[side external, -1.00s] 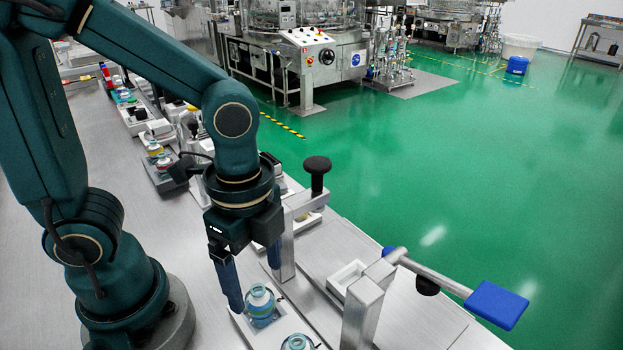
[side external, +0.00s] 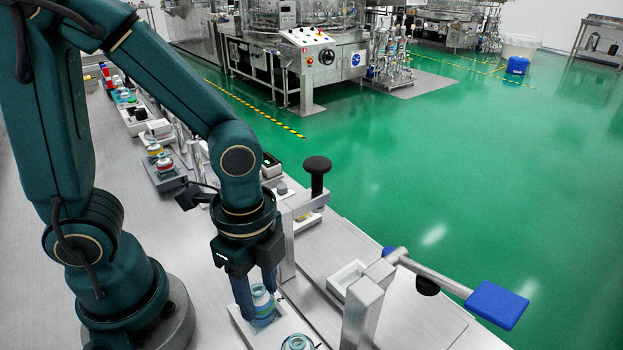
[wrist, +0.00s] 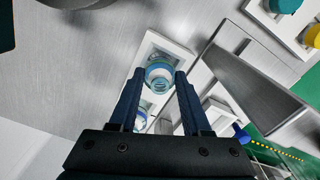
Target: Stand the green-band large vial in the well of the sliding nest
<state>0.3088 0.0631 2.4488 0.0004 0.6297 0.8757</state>
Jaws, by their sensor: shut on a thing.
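My gripper (side external: 256,302) points down with its fingers on either side of a large clear vial (side external: 263,304) with a white neck and a blue-green band; I cannot tell the band's exact colour. The vial stands upright in a white tray (side external: 240,326). In the wrist view the vial (wrist: 159,76) shows between the fingertips (wrist: 160,80). A white block with a recess (side external: 346,276), possibly the sliding nest, sits on the steel plates to the right, apart from my gripper. Its inside is partly hidden.
Another vial (side external: 297,342) stands close in front of the held one. A steel post with a black knob (side external: 317,172) and a post with a blue-handled lever (side external: 497,304) flank the white block. More vials in a grey tray (side external: 165,172) stand farther back.

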